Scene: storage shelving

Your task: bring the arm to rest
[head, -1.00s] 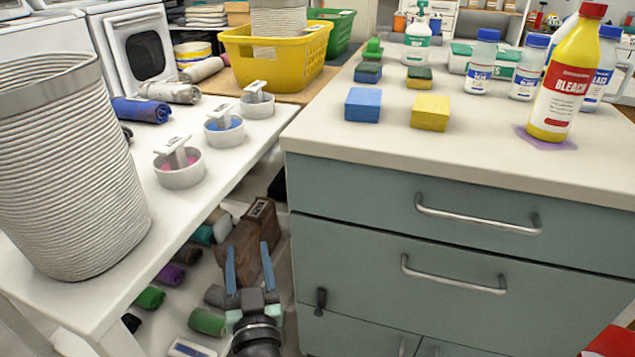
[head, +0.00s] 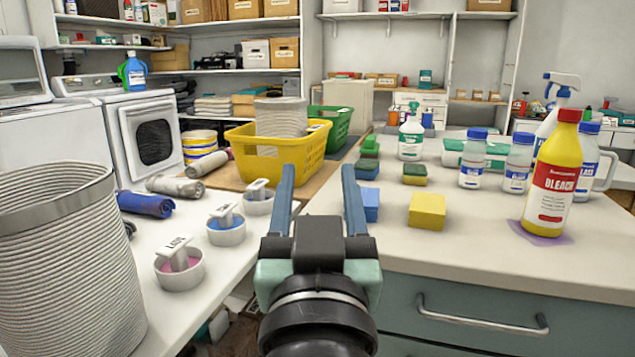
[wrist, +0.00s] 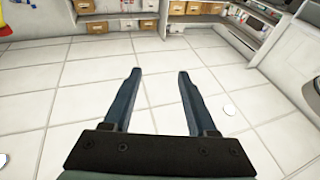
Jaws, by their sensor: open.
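My gripper (head: 318,185) is raised in the lower middle of the head view, in front of the gap between the white table and the teal counter. Its two blue fingers stand apart and point up and forward, with nothing between them. In the wrist view my gripper (wrist: 157,80) is also open and empty, with tiled floor behind the fingers. In the head view the right finger covers part of the blue sponge (head: 371,204); I see no sign of contact.
The white table (head: 225,270) carries a ribbed basket (head: 65,265) and small labelled bowls (head: 180,268). The counter (head: 470,260) holds a yellow sponge (head: 427,211) and a bleach bottle (head: 553,175). A yellow basket (head: 290,155) stands behind. Shelves line the back.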

